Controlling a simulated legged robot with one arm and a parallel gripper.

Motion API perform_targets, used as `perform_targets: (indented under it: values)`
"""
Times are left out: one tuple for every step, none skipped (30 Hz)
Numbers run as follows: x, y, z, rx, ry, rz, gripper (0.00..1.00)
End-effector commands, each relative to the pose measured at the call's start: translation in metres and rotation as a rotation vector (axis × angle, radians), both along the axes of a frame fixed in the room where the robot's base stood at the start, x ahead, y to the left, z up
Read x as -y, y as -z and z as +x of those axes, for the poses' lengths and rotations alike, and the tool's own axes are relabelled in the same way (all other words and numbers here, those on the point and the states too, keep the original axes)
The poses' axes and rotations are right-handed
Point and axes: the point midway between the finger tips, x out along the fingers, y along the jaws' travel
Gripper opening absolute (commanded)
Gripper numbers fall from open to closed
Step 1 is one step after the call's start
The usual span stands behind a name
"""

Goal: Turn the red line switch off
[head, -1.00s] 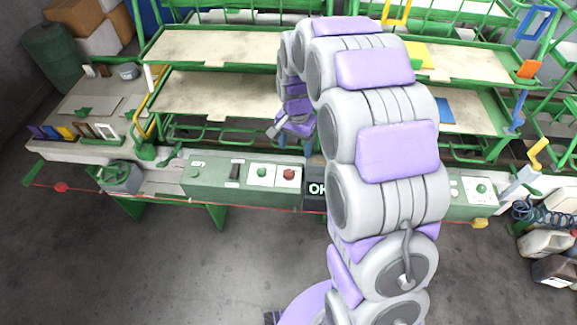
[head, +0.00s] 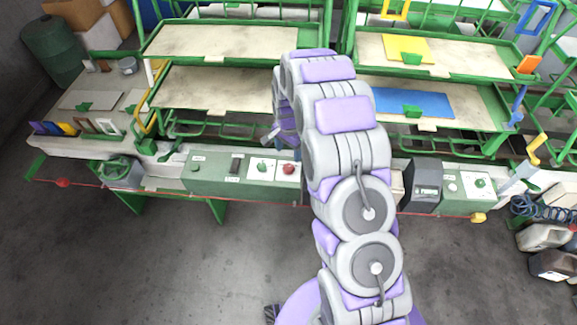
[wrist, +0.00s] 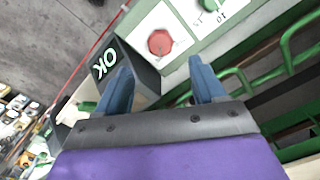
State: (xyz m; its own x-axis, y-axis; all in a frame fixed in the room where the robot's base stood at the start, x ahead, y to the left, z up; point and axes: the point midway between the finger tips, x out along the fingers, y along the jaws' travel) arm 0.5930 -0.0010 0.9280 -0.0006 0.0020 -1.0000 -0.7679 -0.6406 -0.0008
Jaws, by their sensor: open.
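The red round switch (head: 288,169) sits on a white plate at the right end of the left green control box (head: 215,184). In the wrist view the red switch (wrist: 160,42) lies beyond the fingertips, roughly centred between them, with nothing covering it. My gripper (wrist: 160,70) is open and empty, its two blue fingers apart. In the head view my gripper (head: 270,136) is small, just above the box and up and left of the switch. I cannot tell the exact gap to the switch.
A green switch (head: 262,167) is left of the red one. A dark box marked OK (wrist: 106,64) is beside the panel. Green racks with trays (head: 235,40) stand behind. A red line with a red piece (head: 62,183) runs along the front. The floor in front is clear.

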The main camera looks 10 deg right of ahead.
Motion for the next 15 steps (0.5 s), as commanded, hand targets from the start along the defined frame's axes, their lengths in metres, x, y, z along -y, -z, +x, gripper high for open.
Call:
perform_targets:
  values:
    - [0.0,0.013,-0.001,-0.005,-0.001,0.0,0.69]
    - [0.0,0.019,-0.002,-0.006,-0.001,-0.001,0.69]
    - [0.0,0.027,-0.002,-0.007,-0.002,-0.001,0.69]
    - [0.0,0.033,-0.002,-0.007,-0.002,-0.001,0.69]
    - [0.0,0.039,-0.002,-0.006,-0.002,-0.001,0.69]
    - [-0.001,0.047,-0.001,-0.004,-0.002,-0.001,0.69]
    - [-0.001,0.052,-0.001,-0.004,-0.002,0.0,0.69]
    - [-0.001,0.056,-0.001,-0.004,-0.002,0.0,0.69]
    - [-0.001,0.062,-0.001,-0.004,-0.002,0.0,0.69]
    - [-0.001,0.067,-0.001,-0.004,-0.001,0.0,0.69]
    - [-0.001,0.07,-0.001,-0.004,-0.001,0.0,0.69]
    - [-0.001,0.075,-0.001,-0.004,-0.001,0.0,0.69]
    - [0.0,0.079,-0.001,-0.004,-0.001,0.0,0.69]
    - [0.0,0.081,-0.001,-0.004,0.0,0.0,0.69]
    - [0.0,0.085,-0.001,-0.003,0.0,0.0,0.69]
